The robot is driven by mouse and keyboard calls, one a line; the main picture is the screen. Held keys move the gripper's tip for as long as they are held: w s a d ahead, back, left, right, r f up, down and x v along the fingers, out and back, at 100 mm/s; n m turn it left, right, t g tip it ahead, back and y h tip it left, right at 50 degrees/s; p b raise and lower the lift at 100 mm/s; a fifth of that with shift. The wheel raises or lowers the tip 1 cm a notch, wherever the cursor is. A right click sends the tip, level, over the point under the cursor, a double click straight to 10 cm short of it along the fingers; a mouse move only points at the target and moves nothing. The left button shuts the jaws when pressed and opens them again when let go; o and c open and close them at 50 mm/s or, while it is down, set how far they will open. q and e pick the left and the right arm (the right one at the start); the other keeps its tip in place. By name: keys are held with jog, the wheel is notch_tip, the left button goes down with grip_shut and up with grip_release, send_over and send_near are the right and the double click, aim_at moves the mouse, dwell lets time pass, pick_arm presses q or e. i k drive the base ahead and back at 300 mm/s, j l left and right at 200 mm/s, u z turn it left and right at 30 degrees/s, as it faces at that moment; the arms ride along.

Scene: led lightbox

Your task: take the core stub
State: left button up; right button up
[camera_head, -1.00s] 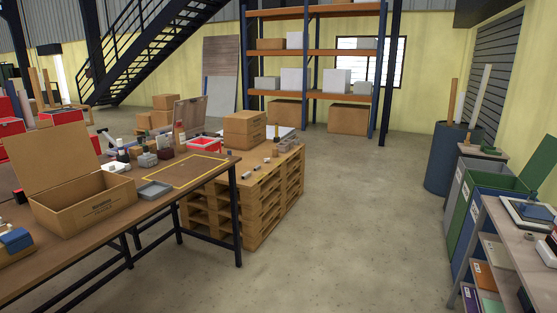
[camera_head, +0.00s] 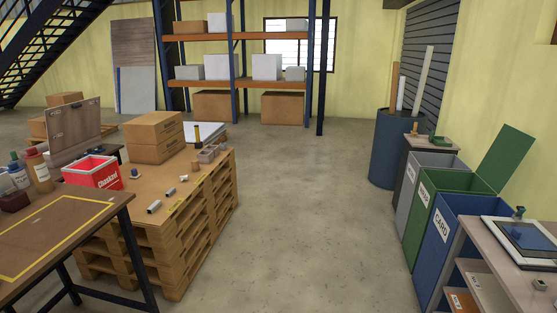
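Several small items lie on the wooden pallet stack (camera_head: 190,232) at left centre. Among them is a small brown cylinder (camera_head: 195,165) near its right edge, which may be the core stub; it is too small to be sure. Two short grey pieces, one nearer (camera_head: 154,206) and one farther (camera_head: 170,192), and a small white piece (camera_head: 184,178) lie in front of it. Neither of my grippers is in view.
A workbench (camera_head: 60,228) with a yellow outline stands at left, beside the pallets. A red box (camera_head: 93,172) and stacked cartons (camera_head: 155,138) are behind. Bins, including a blue one (camera_head: 440,250), and a shelf table (camera_head: 500,262) line the right. The middle floor (camera_head: 310,220) is clear.

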aim_at(195, 162)
jog(key=i+l, duration=0.1)
jog(key=i, duration=1.25)
jog(key=i+l, duration=0.1)
jog(key=i, duration=1.3)
